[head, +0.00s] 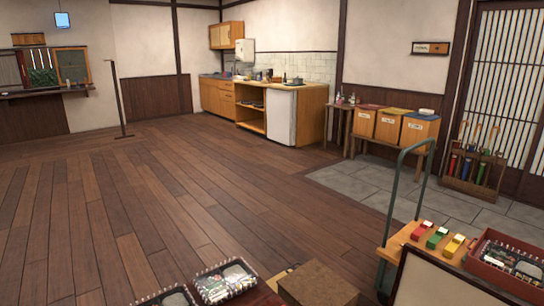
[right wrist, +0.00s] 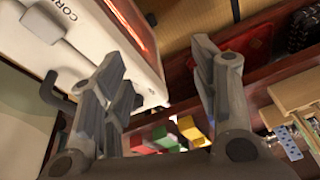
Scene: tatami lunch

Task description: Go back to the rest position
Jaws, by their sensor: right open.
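My right gripper (right wrist: 160,85) shows in the right wrist view with its two fingers spread well apart. It is open, and I see nothing held between the fingers. A white appliance-like box (right wrist: 95,30) with dark lettering, partly cut off, stands close behind the left finger. Small red, green and yellow pieces (right wrist: 160,137) show beyond the base of the fingers. Neither gripper shows in the head view, and my left gripper is not in any view.
A cart with a green handle (head: 405,185) stands at the right, carrying red, green and yellow pieces (head: 437,238). A red crate (head: 475,262) is beside it. Packed trays (head: 226,282) and a brown box (head: 318,284) are at the bottom. The wooden floor (head: 170,190) beyond is clear.

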